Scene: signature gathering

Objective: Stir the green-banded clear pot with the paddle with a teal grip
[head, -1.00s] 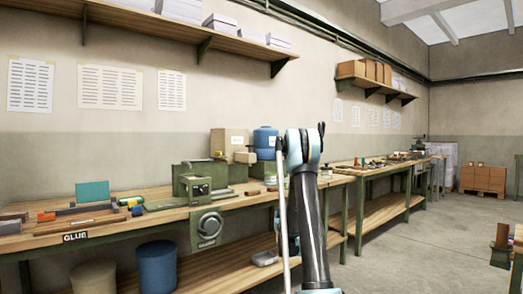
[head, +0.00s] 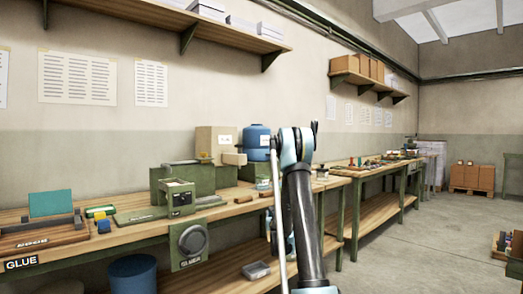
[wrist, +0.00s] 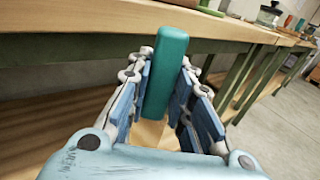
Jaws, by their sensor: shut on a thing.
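My gripper (wrist: 167,75) is shut on the upright teal grip of the paddle (wrist: 165,70). The blue-padded fingers lie on both sides of it. A pale wooden part shows below the grip, between the fingers; the paddle's lower end is hidden. The gripper hangs in front of the bench edge. In the head view it is mostly hidden behind my arm. A small clear pot (head: 263,184) stands on the bench by the blue drum; its band is too small to make out. A clear jar with a dark lid (wrist: 268,15) shows at the upper right of the wrist view.
The long wooden workbench (head: 130,238) runs along the wall, with a green machine (head: 178,195), a blue drum (head: 256,141) and a cardboard box (head: 215,142) on it. A grey tray (head: 257,270) lies on the lower shelf. Open floor (head: 420,235) lies to the right.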

